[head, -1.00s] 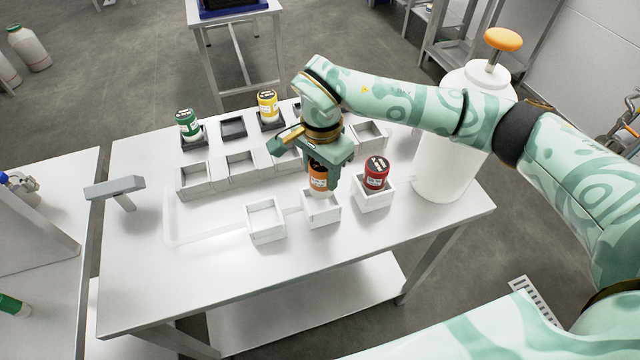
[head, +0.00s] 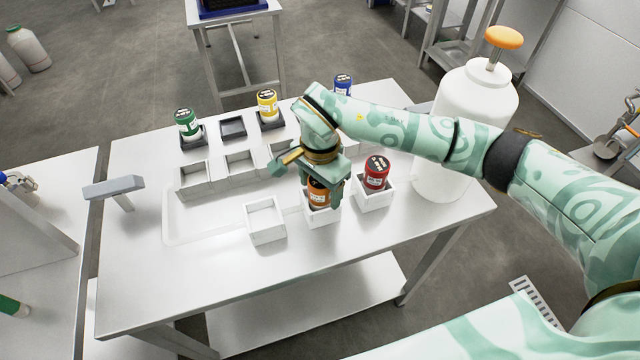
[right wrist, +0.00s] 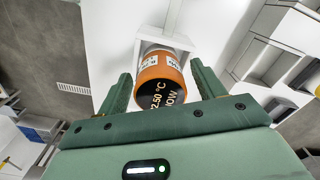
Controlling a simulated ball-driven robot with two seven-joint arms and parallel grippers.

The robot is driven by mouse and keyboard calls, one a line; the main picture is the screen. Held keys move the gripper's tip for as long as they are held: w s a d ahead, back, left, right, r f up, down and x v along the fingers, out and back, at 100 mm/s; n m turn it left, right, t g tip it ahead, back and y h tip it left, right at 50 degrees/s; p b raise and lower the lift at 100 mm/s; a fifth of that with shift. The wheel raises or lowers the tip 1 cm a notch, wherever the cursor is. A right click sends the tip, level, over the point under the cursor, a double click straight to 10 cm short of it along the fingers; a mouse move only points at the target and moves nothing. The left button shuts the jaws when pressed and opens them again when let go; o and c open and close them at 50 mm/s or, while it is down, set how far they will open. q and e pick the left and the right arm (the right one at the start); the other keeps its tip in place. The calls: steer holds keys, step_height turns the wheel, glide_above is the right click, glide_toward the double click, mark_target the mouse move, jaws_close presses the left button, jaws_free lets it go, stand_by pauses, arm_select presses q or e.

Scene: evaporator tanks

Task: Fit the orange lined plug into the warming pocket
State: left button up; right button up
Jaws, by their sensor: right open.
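The orange plug (head: 319,192) stands in the middle one of three white square pockets (head: 322,219) along the front of the table. Its lower part is hidden in the pocket. In the right wrist view the plug (right wrist: 162,72) shows an orange band and a black top with white writing. My right gripper (head: 325,196) is over this pocket, its fingers down around the plug. In the right wrist view the fingers of the right gripper (right wrist: 161,78) stand on either side of the plug, with gaps. No label shows which pocket is the warming one. My left gripper is not in view.
A red plug (head: 376,174) sits in the right front pocket, close by; the left front pocket (head: 266,232) is empty. Green (head: 186,122), yellow (head: 267,104) and blue (head: 343,85) plugs stand at the back. A white tank (head: 468,130) stands at the right.

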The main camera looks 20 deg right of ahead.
steer(key=shift+r, duration=0.1)
step_height(320, 180, up, 12)
steer(key=p, duration=0.1)
stand_by(0.5)
